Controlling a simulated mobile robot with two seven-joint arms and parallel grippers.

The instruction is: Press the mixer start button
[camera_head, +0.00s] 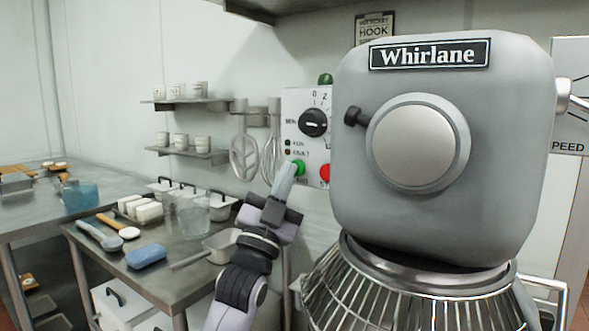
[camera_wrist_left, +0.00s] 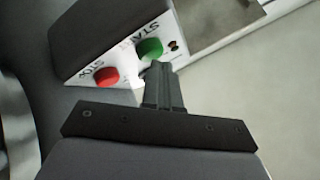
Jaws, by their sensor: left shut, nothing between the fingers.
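The grey mixer (camera_head: 345,190), labelled Whirlane, stands at the right in the head view. Its white control panel (camera_head: 292,107) on the left side carries a black dial, a green start button (camera_head: 299,167) and a red stop button (camera_head: 325,172). My left gripper (camera_head: 287,170) is shut and empty, its fingertips at the green button. In the left wrist view the closed fingers (camera_wrist_left: 158,70) reach the lower edge of the green start button (camera_wrist_left: 150,48); I cannot tell whether they touch it. The red stop button (camera_wrist_left: 106,75) is to the left there. My right gripper is not in view.
A wire bowl guard (camera_head: 370,295) sits below the mixer head. A steel table (camera_head: 187,262) at the left holds a blue sponge (camera_head: 146,256), brushes and clear containers (camera_head: 190,218).

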